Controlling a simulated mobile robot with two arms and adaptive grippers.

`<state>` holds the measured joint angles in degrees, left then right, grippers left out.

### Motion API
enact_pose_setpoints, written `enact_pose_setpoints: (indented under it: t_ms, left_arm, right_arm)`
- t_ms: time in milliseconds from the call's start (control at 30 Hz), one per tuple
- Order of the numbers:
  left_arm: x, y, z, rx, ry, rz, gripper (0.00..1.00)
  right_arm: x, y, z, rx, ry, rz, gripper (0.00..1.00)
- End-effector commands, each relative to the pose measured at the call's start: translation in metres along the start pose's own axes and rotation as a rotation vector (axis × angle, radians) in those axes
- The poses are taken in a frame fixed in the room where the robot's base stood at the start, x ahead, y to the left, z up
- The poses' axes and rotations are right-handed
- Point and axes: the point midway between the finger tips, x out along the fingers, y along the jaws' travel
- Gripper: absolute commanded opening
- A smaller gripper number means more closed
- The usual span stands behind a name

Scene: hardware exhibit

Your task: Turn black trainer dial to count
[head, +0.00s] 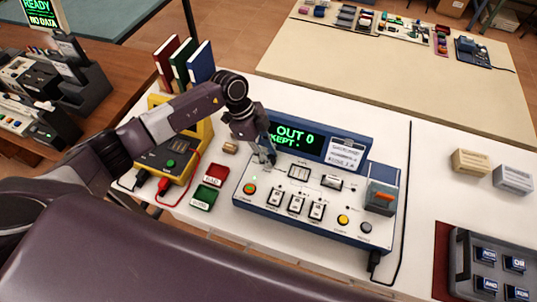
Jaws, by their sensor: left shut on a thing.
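The trainer (300,232) is a blue and white console on the white table, in the middle of the head view. Its screen (297,138) shows green text, "OUT 0" and "KEPT" with more text partly cut off. My right gripper is not in view.
A yellow meter (165,160) with a red lead, red and green blocks (215,175) and upright books (185,62) stand to the left. A black cable runs along the right side.

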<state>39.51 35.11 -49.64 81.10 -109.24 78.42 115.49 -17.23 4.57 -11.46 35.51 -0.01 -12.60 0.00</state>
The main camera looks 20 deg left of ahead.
Motion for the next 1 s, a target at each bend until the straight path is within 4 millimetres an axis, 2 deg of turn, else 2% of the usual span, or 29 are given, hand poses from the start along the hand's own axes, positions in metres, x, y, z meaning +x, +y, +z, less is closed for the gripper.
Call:
enact_pose_setpoints:
  t_ms: [267, 700, 1000]
  left_arm:
    - [0.001, -0.003, 0.001, 0.151, -0.001, 0.060, 0.00]
    - [0.002, -0.006, -0.001, 0.493, 0.000, 0.198, 0.00]
    - [0.001, -0.006, -0.002, 0.647, 0.000, 0.264, 0.00]
  right_arm:
    - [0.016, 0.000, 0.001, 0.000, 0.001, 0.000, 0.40]
    - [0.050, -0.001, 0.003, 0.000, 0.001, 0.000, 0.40]
    - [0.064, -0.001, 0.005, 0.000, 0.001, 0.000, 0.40]
